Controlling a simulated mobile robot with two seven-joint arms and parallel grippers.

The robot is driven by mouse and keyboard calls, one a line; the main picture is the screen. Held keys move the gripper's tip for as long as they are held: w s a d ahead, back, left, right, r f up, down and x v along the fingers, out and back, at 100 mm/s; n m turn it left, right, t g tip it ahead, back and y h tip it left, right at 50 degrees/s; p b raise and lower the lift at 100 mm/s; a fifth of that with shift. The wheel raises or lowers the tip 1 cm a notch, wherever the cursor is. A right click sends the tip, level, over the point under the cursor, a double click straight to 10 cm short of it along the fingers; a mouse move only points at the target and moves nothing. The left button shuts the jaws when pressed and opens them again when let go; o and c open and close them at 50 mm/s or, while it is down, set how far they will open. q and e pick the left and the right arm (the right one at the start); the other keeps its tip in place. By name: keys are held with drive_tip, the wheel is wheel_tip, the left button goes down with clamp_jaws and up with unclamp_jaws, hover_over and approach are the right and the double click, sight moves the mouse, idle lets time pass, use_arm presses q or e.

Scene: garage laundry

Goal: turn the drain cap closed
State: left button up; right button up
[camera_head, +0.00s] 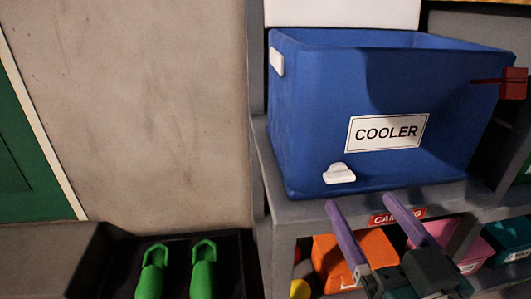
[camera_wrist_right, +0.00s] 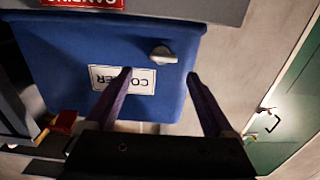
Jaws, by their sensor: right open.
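The blue cooler (camera_head: 310,130) stands on a grey shelf, with a white COOLER label (camera_head: 388,132) on its front. The white drain cap (camera_head: 339,174) is low on the cooler's front, left of centre, with its wing roughly level. My right gripper (camera_head: 360,200) is open and empty, its two purple fingers pointing toward the cooler's front, just below and right of the cap in the head view. In the right wrist view, which is upside down, the cap (camera_wrist_right: 163,54) shows ahead of the right gripper (camera_wrist_right: 158,73), apart from both fingers. My left gripper is not in view.
The grey shelf (camera_head: 262,150) has a red CAMPING sign on its edge. Orange (camera_head: 350,246), pink and teal bins sit below. Green shoes or boots (camera_head: 203,270) stand at lower left. A red part (camera_head: 514,83) juts at the cooler's right. Bare wall lies left.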

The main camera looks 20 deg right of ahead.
sight(342, 179)
drive_tip(key=x, duration=0.2)
drive_tip(key=b+x, duration=0.1)
drive_tip(key=x, duration=0.1)
drive_tip(key=shift+w+a, duration=0.15)
drive_tip(key=shift+w, duration=0.85)
drive_tip(key=shift+c, duration=0.7)
drive_tip(key=c, duration=1.2)
